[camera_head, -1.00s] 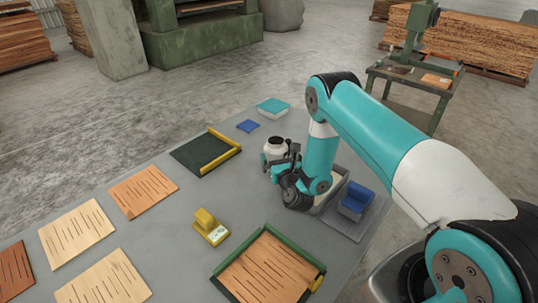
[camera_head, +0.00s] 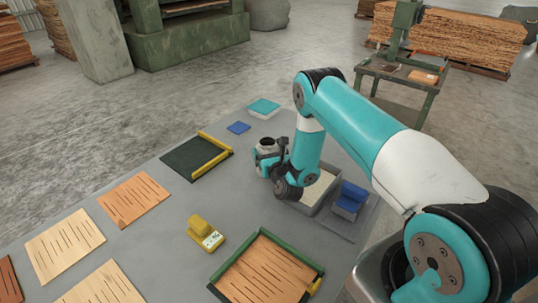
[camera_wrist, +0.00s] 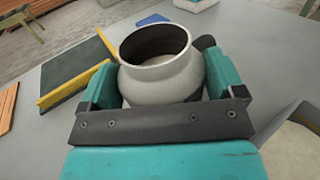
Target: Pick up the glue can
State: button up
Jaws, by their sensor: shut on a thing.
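The glue can is a pale, round-shouldered can (camera_wrist: 165,78) with a wide dark open mouth. It is upright, or nearly so, in the middle of the wrist view. In the head view the can (camera_head: 266,147) shows only in part, beyond the end of my arm. My gripper (camera_wrist: 162,88) is shut on the can, one teal finger on each side of its body below the neck. In the head view my gripper (camera_head: 267,163) partly hides the can. The can's base is hidden, so I cannot tell whether it touches the table.
The grey table (camera_head: 165,235) carries a dark tray with a yellow bar (camera_head: 190,160) left of the can. A grey bin (camera_head: 318,192) and a blue block (camera_head: 350,199) stand right of the gripper. A yellow tool (camera_head: 205,234) and a green-edged frame (camera_head: 262,240) lie nearer.

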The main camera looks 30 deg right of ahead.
notch_tip(320, 180, up, 20)
jog(key=p, duration=0.5)
jog(key=shift+d, duration=0.1)
jog(key=o, duration=0.6)
jog(key=shift+c, duration=1.3)
